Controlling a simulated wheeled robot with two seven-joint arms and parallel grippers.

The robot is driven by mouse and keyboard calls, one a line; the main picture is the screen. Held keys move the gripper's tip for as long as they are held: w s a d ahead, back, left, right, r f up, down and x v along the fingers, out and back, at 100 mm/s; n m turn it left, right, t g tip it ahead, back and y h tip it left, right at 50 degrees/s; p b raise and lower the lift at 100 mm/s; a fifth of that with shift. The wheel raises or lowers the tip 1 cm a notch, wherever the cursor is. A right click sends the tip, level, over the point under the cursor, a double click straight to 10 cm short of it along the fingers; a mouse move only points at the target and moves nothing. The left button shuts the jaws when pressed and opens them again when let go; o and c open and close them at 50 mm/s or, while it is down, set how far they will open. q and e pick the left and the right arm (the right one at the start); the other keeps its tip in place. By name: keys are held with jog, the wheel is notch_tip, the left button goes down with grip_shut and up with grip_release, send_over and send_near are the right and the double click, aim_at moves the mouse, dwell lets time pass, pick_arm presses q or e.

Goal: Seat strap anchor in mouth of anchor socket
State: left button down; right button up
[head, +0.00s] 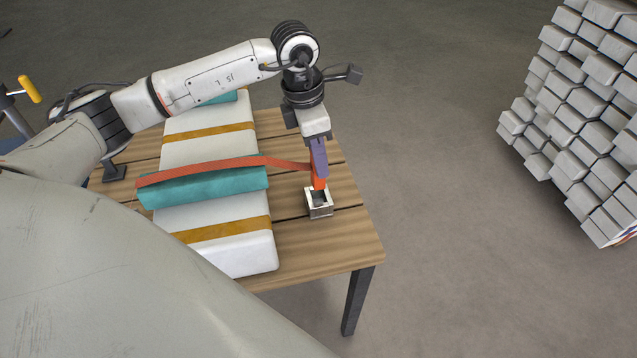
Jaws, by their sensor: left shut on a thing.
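My left gripper (319,172) points down near the right edge of the table, shut on the orange-red strap anchor (319,183). A red strap (225,167) runs left from the anchor across the top of a teal roll. The anchor socket (321,209), a small pale box with a dark open mouth, stands on the table just below the gripper in the picture. The anchor's lower end is at the far rim of the socket's mouth; I cannot tell whether it is inside or above it. My right gripper is not in view.
A white padded block (235,260) with ochre bands lies on the wooden table (352,245), with the teal roll (205,187) across it. A stack of pale blocks (590,120) stands at the right. The floor between is clear.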

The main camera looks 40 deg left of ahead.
aim_at(318, 182)
pick_arm(q)
jog(key=shift+f, duration=3.6)
jog(key=shift+f, duration=0.2)
jog(key=c, duration=1.4)
grip_release()
jog(key=shift+o, duration=0.2)
notch_tip(318, 182, up, 12)
jog(key=s+a, duration=0.1)
jog(key=shift+s+r, duration=0.15)
jog(key=shift+s, duration=0.05)
